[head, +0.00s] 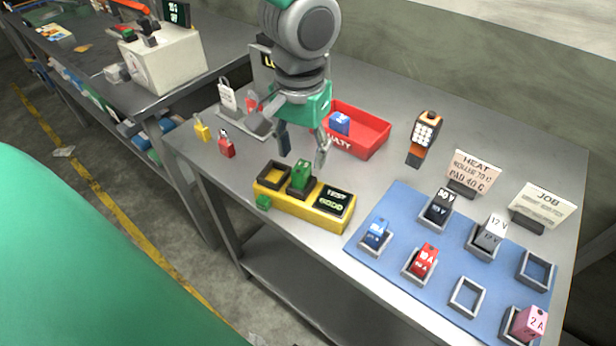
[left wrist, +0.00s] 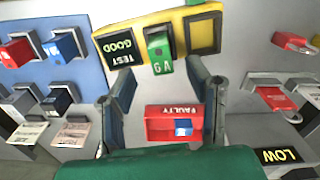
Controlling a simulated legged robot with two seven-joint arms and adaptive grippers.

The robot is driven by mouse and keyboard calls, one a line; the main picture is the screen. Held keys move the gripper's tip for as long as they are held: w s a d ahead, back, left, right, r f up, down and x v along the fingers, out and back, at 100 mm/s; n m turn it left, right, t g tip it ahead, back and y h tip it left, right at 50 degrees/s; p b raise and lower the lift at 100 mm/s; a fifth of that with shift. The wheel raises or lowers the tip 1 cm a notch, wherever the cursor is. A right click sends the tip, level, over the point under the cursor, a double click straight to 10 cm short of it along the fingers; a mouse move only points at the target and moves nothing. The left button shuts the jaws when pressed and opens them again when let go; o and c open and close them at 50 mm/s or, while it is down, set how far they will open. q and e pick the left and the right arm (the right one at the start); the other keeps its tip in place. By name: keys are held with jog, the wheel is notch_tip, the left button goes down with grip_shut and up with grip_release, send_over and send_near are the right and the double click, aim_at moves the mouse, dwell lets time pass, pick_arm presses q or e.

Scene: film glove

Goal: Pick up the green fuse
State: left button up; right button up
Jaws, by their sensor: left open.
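The green fuse (head: 300,175) stands upright in a dark socket of the yellow tester (head: 292,209), next to an empty socket. The left wrist view shows the fuse (left wrist: 159,47) with "6 A" on its face, beside the tester's "TEST GOOD" panel (left wrist: 118,46). My left gripper (head: 303,152) is open and empty, just above and behind the fuse in the head view. In the left wrist view its fingers (left wrist: 162,78) lie on either side of the fuse, apart from it. My right gripper is not in view.
A red "FAULTY" bin (head: 366,143) with a blue fuse (head: 340,122) stands behind. A blue mat (head: 400,215) at right holds several fuses in sockets. An orange handheld device (head: 424,138), signs and padlocks (head: 226,147) lie around. Bare bench separates tester and bin.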

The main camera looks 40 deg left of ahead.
aim_at(298, 165)
pick_arm(q)
jog(key=f, duration=0.1)
jog(key=a+f, duration=0.1)
jog(key=f, duration=0.1)
jog(key=shift+s+a+f, duration=0.2)
jog(key=shift+a+f, duration=0.1)
jog(key=shift+w+d+f, duration=0.25)
jog(key=shift+d+f, duration=0.7)
jog(key=shift+f, duration=0.05)
jog(key=shift+d+r, duration=0.15)
jog(key=shift+d, duration=0.2)
jog(key=shift+s+a, duration=0.1)
jog(key=shift+a, duration=0.05)
jog(key=c, duration=0.6)
jog(key=shift+a, duration=0.3)
grip_shut()
jog(key=shift+a, duration=0.45)
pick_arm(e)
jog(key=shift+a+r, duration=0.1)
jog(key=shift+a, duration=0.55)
